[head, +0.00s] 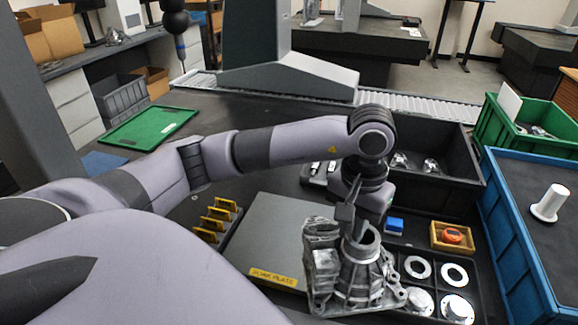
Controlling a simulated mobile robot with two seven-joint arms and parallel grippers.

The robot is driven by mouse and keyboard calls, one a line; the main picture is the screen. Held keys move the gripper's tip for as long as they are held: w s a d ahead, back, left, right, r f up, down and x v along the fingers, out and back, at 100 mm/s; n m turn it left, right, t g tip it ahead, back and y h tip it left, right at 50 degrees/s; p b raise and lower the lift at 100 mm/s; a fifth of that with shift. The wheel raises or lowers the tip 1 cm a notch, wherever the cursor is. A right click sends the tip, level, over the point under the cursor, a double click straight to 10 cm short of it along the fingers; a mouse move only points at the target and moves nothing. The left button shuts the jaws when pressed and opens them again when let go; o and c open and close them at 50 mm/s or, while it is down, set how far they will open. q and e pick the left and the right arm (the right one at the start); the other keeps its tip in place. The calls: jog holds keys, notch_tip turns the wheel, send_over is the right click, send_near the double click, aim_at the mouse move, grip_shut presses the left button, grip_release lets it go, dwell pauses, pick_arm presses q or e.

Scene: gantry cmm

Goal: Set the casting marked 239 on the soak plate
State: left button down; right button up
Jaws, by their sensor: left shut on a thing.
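The grey metal casting (352,262) hangs in the lower middle of the head view, a rough bracket-like side joined to a round, open-topped housing. My left gripper (346,212) comes down on it from above and is shut on its upper part. No number can be read on the casting. The soak plate (275,230) is a flat dark grey slab with a yellow label at its front edge, to the left of the casting. The casting overlaps the plate's right edge in the picture. I cannot tell its height above the surface. My right gripper is not in view.
A black tray (437,290) with metal rings and round parts lies right of the casting. Yellow-topped holders (216,215) stand left of the plate. A black bin (450,190) and blue crate (517,260) border the right.

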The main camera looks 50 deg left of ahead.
pick_arm(q)
jog(key=w+a+r+n+b, duration=0.15)
jog(key=a+r+n, duration=0.35)
jog(key=n, duration=0.5)
jog(key=w+a+r+n, duration=0.2)
jog(key=a+n, duration=0.6)
jog(key=n, duration=0.3)
jog(key=w+a+r+n+b, duration=0.15)
jog(key=a+r+n, duration=0.35)
jog(key=n, duration=0.5)
notch_tip(320, 180, down, 21)
jog(key=a+b, duration=0.1)
jog(key=b, duration=0.1)
jog(key=shift+w+a+r, duration=0.2)
jog(key=shift+w+a, duration=0.1)
jog(key=shift+w, duration=0.15)
jog(key=c, duration=1.3)
grip_release()
jog(key=shift+s+f+b, duration=0.1)
jog(key=shift+f+b, duration=0.15)
jog(key=shift+b, duration=0.05)
jog(key=shift+c, duration=0.2)
jog(key=shift+o, duration=1.2)
jog(key=shift+s+d+r, duration=0.1)
